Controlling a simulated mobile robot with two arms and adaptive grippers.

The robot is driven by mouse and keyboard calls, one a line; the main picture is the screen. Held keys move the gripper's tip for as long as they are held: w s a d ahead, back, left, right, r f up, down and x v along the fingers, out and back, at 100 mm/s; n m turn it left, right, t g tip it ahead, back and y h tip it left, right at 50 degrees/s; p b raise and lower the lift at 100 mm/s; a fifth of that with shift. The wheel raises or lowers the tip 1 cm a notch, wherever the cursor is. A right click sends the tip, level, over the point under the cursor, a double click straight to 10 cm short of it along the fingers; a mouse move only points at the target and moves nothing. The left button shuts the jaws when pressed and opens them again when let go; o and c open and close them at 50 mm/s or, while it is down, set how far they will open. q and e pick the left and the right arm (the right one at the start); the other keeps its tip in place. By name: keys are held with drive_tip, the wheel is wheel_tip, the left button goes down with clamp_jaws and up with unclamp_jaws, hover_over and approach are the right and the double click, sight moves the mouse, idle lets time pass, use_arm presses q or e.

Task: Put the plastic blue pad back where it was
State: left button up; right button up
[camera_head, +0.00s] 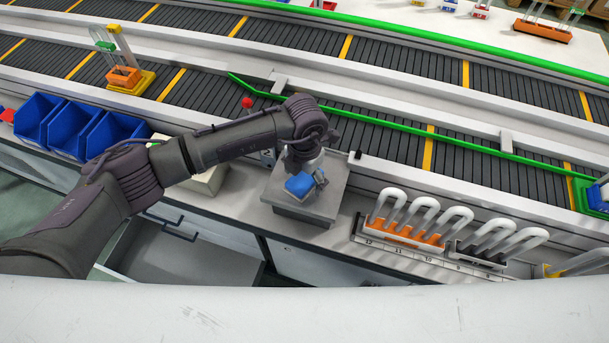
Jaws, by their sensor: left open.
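The blue pad (298,185) shows as a small blue block over the grey stand (323,204) on the workbench. My left arm reaches in from the left, and its wrist bends down over the stand. My left gripper (309,181) is open and right at the pad, with a finger showing at the pad's right side. The wrist hides part of the pad and the fingers, so I cannot tell if they touch it. My right gripper is not in view.
Blue bins (112,135) stand at the left. A rack with white U-shaped tubes (419,215) stands to the right of the stand. A drawer (185,257) is open below the bench. A conveyor (390,140) with a green rail runs behind.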

sight(305, 176)
use_arm(q)
wheel_tip(305, 176, up, 12)
drive_tip(key=b, duration=0.3)
drive_tip(key=shift+b, duration=0.4)
drive_tip(key=shift+d, duration=0.1)
